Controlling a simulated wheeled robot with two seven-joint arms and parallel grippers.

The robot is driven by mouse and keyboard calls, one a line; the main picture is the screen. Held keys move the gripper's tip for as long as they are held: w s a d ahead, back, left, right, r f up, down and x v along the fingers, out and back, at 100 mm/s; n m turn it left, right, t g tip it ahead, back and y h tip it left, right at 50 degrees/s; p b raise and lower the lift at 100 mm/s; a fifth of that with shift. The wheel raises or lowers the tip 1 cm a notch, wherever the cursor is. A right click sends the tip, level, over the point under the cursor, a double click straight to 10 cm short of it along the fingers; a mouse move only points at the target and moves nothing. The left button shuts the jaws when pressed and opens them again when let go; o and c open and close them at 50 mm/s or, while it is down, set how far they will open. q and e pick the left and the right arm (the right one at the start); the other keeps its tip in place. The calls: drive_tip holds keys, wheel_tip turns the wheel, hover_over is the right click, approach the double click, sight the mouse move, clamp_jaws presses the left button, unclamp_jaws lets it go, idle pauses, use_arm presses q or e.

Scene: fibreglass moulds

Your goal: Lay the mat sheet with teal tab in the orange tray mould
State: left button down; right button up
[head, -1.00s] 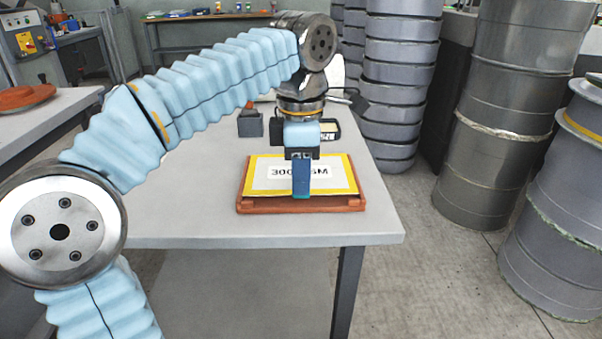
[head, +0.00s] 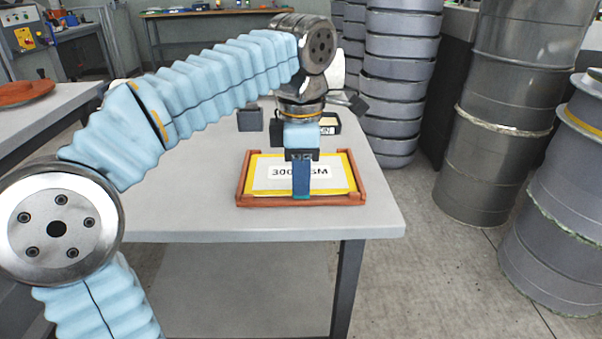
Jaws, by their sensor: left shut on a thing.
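The mat sheet (head: 267,177) is white with a yellow border and a label reading 300 GSM, partly covered by my fingers. It sits within the rim of the orange tray mould (head: 240,190) on the grey table, looking level and low between the walls. My left gripper (head: 301,194) points straight down at the sheet's near edge and is shut on it. A trace of teal shows at the fingertips; the rest of the tab is hidden. I cannot tell whether the sheet touches the tray floor. My right gripper is not in view.
A small dark box (head: 250,119) and a dark device (head: 330,123) stand behind the tray on the table (head: 200,225). Tall stacks of grey drums (head: 395,85) stand beyond the table to the right. Another table with an orange-brown mould (head: 22,93) is at the left.

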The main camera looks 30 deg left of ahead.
use_arm(q)
drive_tip(key=c, duration=1.1)
unclamp_jaws()
wheel_tip(320, 180, up, 12)
drive_tip(key=p, duration=0.4)
